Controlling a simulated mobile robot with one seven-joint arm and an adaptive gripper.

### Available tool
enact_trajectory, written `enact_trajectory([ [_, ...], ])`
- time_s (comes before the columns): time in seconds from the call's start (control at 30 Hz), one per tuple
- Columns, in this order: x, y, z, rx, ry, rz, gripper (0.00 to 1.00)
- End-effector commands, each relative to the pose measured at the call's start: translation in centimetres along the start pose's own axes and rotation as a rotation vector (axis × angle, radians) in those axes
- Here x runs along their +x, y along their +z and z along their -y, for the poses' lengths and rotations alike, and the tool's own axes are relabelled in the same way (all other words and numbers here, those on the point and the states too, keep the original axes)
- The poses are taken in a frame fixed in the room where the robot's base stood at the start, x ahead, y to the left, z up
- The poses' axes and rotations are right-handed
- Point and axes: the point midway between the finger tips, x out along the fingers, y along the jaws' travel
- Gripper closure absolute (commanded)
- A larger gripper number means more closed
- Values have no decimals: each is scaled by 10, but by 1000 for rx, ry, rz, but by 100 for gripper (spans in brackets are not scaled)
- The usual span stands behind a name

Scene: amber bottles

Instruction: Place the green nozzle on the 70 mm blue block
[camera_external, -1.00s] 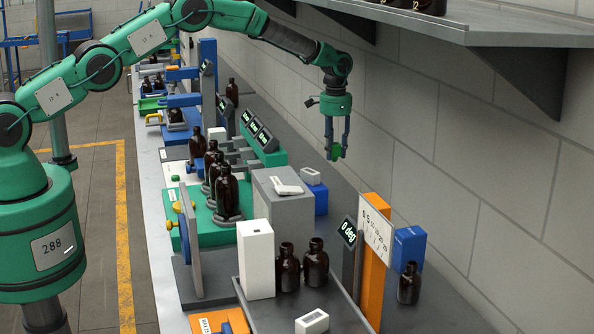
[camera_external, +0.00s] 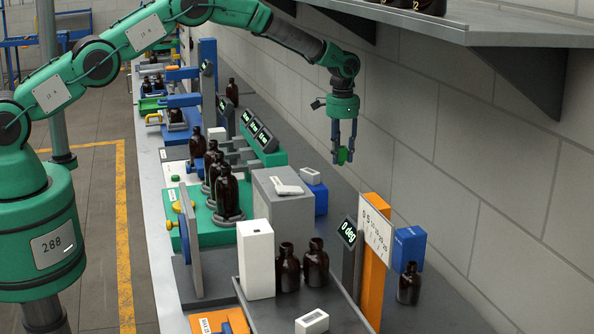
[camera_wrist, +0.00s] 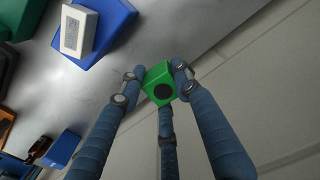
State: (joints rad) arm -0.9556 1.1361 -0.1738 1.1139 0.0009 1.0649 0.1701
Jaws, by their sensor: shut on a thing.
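My gripper (camera_external: 342,155) hangs in the air over the right part of the bench, near the wall. It is shut on the green nozzle (camera_wrist: 161,84), a small green block with a dark round spot, which also shows at the fingertips (camera_external: 343,156) in the external view. A blue block (camera_external: 408,248) stands upright at the right, behind an amber bottle, and is apart from the gripper. Another blue block (camera_external: 320,200) is behind a grey box and has a small white labelled box on it. I cannot read which block is 70 mm.
The orange post with a scale panel (camera_external: 376,232) and the "0 deg" display (camera_external: 347,231) stand left of the front blue block. An amber bottle (camera_external: 409,287) stands before it. The wall is close on the right, with a shelf (camera_external: 500,38) above. Bare bench lies below the gripper.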

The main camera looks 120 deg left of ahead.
Motion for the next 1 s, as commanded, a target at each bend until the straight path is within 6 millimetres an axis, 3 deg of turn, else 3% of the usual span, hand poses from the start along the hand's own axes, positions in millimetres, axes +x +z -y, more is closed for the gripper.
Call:
enact_trajectory([
  [0.4, -22, 24, -158, 95, -2, 4, 90],
  [0.67, -33, 51, -241, 146, -3, 5, 90],
  [1.0, -47, 102, -345, 217, -6, 7, 90],
])
